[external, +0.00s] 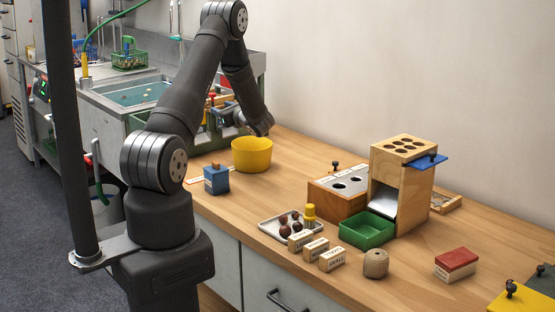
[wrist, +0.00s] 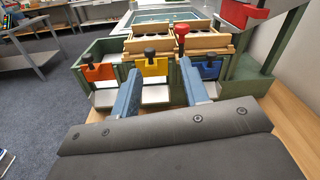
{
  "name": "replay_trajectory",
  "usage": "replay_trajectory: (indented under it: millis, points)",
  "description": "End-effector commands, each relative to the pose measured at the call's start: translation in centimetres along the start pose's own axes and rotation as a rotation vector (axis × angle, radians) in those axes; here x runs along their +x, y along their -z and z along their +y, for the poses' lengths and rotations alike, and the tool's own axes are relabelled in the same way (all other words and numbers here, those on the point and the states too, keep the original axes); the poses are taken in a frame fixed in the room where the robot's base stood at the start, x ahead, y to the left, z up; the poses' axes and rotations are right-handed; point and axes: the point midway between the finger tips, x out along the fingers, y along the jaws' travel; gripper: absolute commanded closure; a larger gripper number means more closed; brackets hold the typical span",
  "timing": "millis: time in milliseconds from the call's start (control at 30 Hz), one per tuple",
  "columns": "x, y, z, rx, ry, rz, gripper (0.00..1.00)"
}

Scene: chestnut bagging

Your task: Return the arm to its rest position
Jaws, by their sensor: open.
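My arm (external: 190,85) is raised in an arch from its base at the left front of the bench. Its wrist end (external: 260,122) hangs low beyond the yellow bowl (external: 252,155), beside the green sorting station. In the wrist view my gripper (wrist: 160,72) is open, with its two blue-grey fingers apart and nothing between them. The fingers point at the front of the station, near the yellow gate (wrist: 155,68) and the blue gate (wrist: 207,70). An orange gate (wrist: 100,72) is to the left. In the external view the fingertips cannot be made out clearly.
A blue block (external: 217,180) stands near the bowl. A tray (external: 268,226) with chestnuts, a green bin (external: 366,232), a wooden dispenser (external: 402,170) and twine (external: 376,263) stand at the right. A dark post (external: 68,130) rises beside my base. A sink (external: 135,93) lies behind.

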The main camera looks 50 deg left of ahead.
Motion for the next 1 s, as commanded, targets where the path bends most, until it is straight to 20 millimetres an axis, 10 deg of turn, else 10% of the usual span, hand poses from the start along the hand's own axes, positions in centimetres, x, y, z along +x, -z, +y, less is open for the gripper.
replay_trajectory:
  millis: [1000]
  points:
    - [3.6, -5.0, 2.5, -0.27, -0.363, 0.062, 0.59]
